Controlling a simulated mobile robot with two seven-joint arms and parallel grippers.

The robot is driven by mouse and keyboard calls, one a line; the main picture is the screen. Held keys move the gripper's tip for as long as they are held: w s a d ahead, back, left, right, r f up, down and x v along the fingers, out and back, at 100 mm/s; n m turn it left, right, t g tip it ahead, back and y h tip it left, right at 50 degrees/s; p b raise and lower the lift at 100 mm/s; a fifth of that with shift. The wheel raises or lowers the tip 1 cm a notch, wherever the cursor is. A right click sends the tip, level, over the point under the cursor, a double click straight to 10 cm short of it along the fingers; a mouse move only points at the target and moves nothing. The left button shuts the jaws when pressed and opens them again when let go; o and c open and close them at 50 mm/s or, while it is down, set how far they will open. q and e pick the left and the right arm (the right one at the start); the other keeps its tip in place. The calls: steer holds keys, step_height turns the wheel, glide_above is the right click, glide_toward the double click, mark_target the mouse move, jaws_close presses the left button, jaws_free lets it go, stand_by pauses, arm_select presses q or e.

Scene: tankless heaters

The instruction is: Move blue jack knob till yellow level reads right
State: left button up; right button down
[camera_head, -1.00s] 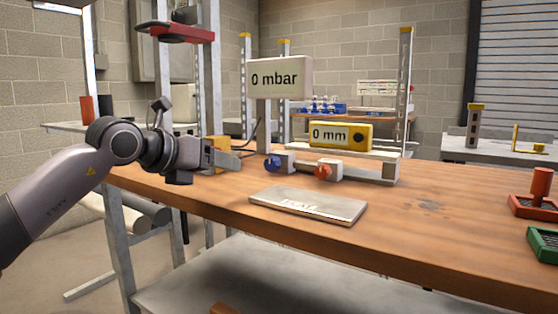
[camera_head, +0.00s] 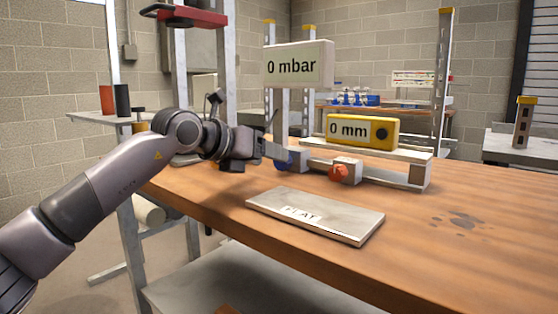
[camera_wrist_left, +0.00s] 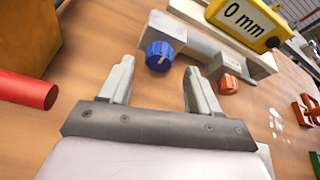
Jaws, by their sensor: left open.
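The blue knob (camera_wrist_left: 160,56) sits on the left end block of the jack fixture. In the left wrist view it is just beyond the gap between my fingers, not between them. In the head view the blue knob (camera_head: 282,160) is partly covered by my gripper. My left gripper (camera_wrist_left: 158,82) is open and empty; it also shows in the head view (camera_head: 278,152). The yellow level (camera_head: 362,131) stands on the fixture's bar and reads 0 mm; it also shows in the left wrist view (camera_wrist_left: 245,19). My right gripper is not in view.
An orange-red knob (camera_head: 345,171) is right of the blue one. A white display (camera_head: 298,66) reads 0 mbar. A flat grey plate (camera_head: 315,214) lies in front on the wooden bench (camera_head: 470,235). A red cylinder (camera_wrist_left: 22,89) lies at left in the wrist view.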

mark_target(278, 176)
arm_select(q)
steer(key=shift+x, duration=2.25)
steer(key=c, duration=1)
